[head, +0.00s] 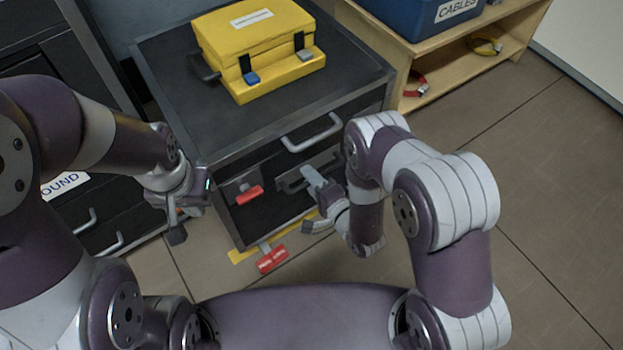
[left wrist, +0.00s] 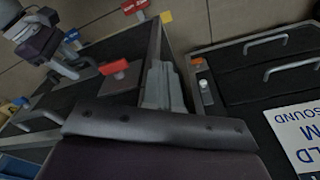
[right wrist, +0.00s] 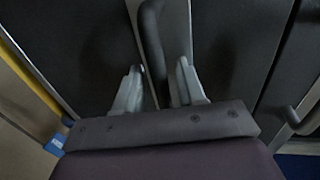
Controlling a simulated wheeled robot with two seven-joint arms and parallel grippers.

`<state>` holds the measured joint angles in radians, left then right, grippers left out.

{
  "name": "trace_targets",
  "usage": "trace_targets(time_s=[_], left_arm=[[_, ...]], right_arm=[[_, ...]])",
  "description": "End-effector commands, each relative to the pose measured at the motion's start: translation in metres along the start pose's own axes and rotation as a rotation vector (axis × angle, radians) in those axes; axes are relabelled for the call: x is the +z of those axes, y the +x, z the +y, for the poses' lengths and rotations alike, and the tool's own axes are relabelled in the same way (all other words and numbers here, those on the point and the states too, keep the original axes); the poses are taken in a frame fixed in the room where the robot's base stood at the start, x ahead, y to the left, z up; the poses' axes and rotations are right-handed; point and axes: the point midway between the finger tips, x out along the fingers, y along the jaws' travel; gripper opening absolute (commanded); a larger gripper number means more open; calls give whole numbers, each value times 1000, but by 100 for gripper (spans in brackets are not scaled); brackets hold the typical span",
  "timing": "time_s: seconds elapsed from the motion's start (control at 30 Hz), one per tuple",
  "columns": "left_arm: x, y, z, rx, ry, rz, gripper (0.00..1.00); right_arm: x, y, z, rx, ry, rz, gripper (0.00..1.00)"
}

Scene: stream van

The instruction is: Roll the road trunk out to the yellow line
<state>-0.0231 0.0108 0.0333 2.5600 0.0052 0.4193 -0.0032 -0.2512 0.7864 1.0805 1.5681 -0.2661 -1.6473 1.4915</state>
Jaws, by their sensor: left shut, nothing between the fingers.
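The dark trunk (head: 165,70) stands in the middle of the head view with a yellow case (head: 262,42) on top. Its front has a grey handle (head: 311,133) and an upper red tab (head: 250,195); a lower red tab (head: 271,259) sits near the floor. Pieces of a yellow line (head: 243,256) show on the floor at its front. My left gripper (head: 177,230) is shut and empty beside the trunk's left front edge; its fingers show in the left wrist view (left wrist: 165,88). My right gripper (head: 310,200) is open at the front; in its wrist view a dark bar (right wrist: 153,45) passes between the spread fingers.
A black cabinet with drawers and a lettered label (head: 65,185) stands at left. A wooden shelf (head: 480,50) with a blue cables bin (head: 425,15) stands at right of the trunk. The tiled floor (head: 560,180) at right is clear.

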Motion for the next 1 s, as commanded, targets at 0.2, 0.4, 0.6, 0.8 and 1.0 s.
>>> trace_targets(time_s=[0.2, 0.4, 0.6, 0.8, 1.0], left_arm=[[0, -2, 0, 0, 0, 0, 0], [-2, -19, 0, 0, 0, 0, 0], [-4, -37, 0, 0, 0, 0, 0], [-6, -46, 0, 0, 0, 0, 0], [-6, -46, 0, 0, 0, 0, 0]], right_arm=[[0, -3, -1, 0, 0, 0, 39], [-1, -34, -4, 3, 2, 2, 39], [-1, -85, -4, 4, 4, 5, 39], [-1, -120, -1, 2, 3, 4, 39], [0, -128, 0, -2, 0, 0, 39]])
